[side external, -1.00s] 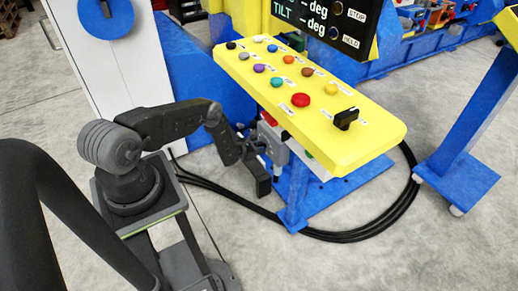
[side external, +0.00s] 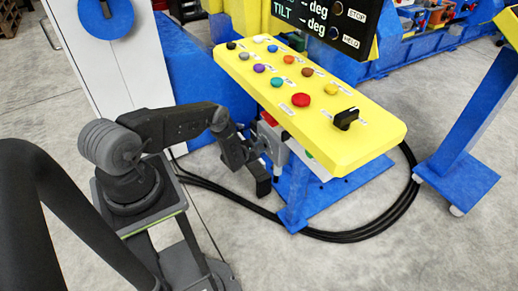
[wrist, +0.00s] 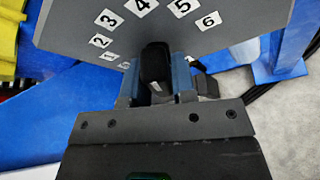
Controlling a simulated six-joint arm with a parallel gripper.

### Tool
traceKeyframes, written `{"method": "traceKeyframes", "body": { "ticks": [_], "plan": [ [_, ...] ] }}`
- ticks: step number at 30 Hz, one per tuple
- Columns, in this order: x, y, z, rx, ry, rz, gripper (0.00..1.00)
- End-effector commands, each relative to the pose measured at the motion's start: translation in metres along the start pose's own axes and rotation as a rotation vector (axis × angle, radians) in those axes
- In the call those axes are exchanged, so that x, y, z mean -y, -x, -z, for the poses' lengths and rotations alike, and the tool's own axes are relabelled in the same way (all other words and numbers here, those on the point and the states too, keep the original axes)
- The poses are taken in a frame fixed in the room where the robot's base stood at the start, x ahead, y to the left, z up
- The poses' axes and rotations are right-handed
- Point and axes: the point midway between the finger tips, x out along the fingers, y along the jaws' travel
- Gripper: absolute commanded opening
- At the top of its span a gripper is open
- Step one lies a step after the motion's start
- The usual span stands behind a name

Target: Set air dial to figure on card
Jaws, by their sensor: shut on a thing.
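The air dial is a grey plate (wrist: 165,30) with white number labels from 1 to 6 in an arc, at the top of the wrist view. Its black knob (wrist: 155,64) stands below the middle of the arc. My gripper (wrist: 158,80) is shut on the knob, with one blue-padded finger on each side. In the side view my gripper (side external: 262,148) is at the grey box (side external: 273,143) under the yellow panel's left part. The fingers and knob are mostly hidden there. I cannot identify the card.
The yellow panel (side external: 345,145) with several coloured buttons and a black switch (side external: 345,118) overhangs the dial. A blue stand (side external: 295,205) and black cables (side external: 385,215) lie below and to the right. A white cabinet (side external: 105,70) stands behind my arm.

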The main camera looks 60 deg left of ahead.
Motion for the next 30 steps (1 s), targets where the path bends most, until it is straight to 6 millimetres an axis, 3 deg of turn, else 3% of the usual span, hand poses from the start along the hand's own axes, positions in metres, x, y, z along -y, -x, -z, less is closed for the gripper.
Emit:
{"method": "traceKeyframes", "body": {
  "ticks": [8,9,15,25,30],
  "plan": [
    [0.0,-0.001,-0.002,0.004,-0.002,0.001,0.01],
    [0.0,-0.001,-0.002,0.004,-0.002,0.001,0.27],
    [0.0,-0.001,-0.001,0.003,-0.001,0.001,0.46],
    [0.0,0.002,0.0,0.001,0.0,0.0,0.47],
    [-0.001,0.015,0.0,-0.001,0.0,0.001,0.47]
  ]
}}
